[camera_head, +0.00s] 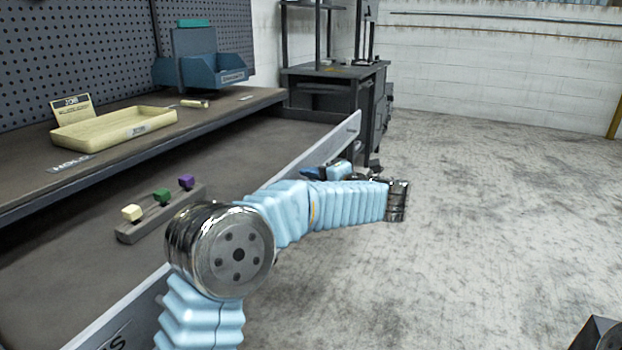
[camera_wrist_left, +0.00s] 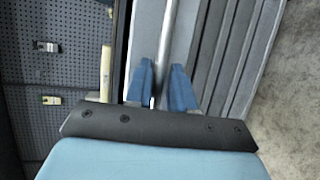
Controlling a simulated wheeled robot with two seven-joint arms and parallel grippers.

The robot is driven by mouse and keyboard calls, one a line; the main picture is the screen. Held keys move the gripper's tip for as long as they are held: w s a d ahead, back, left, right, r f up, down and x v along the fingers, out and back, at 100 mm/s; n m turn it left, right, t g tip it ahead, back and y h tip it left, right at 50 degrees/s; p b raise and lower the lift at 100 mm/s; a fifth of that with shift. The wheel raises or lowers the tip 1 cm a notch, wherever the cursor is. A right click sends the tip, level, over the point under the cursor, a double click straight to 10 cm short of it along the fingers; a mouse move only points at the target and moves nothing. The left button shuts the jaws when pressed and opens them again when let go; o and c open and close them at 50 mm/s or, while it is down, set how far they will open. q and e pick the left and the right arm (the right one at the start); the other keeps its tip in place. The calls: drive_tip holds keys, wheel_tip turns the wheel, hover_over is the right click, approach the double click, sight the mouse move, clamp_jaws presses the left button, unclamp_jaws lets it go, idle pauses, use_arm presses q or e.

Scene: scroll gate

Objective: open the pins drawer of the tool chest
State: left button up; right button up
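A wide drawer with a long light-grey front (camera_head: 325,143) stands pulled out from under the bench top. Its brown floor carries a small rack (camera_head: 150,229) with a yellow, a green and a purple piece. My left gripper (camera_head: 322,171) is outside the front, mostly hidden behind my forearm. In the left wrist view its blue fingers (camera_wrist_left: 164,82) stand close on both sides of a light-grey handle bar (camera_wrist_left: 166,40).
On the bench top (camera_head: 240,100) are a yellow tray (camera_head: 110,127) and a blue bin (camera_head: 205,72), before a pegboard (camera_head: 70,45). A dark workbench (camera_head: 335,80) stands behind. The concrete floor (camera_head: 500,220) to the right is clear.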

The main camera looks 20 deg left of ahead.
use_arm(q)
drive_tip(key=b+v, duration=0.1)
drive_tip(key=v, duration=1.2)
drive_tip(key=shift+s+d, duration=0.25)
drive_tip(key=shift+d, duration=0.1)
